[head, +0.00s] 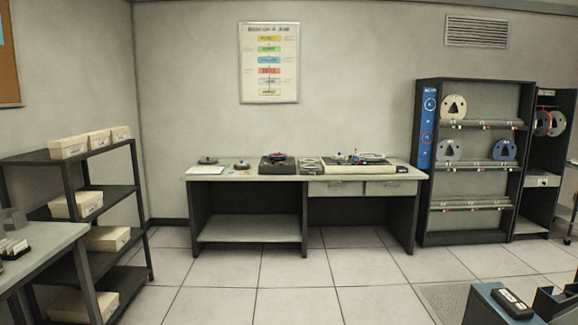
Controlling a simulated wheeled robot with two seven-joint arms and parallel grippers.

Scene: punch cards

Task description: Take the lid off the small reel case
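A long grey desk (250,177) stands against the back wall, some way off across the floor. On its left end is a flat, round, dark item (208,161) with a small knob on top. Just right of it is a smaller, pale item (242,166) with a dark blue knob. Either could be the small reel case; at this distance I cannot tell which, nor make out a lid's edge. Neither of my grippers shows in the head view.
The desk also holds a dark machine (279,165) and a pale unit (358,164). Shelves with white boxes (68,147) stand left, a reel rack (477,160) right. A blue-topped unit (495,302) is at lower right. The tiled floor before the desk is clear.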

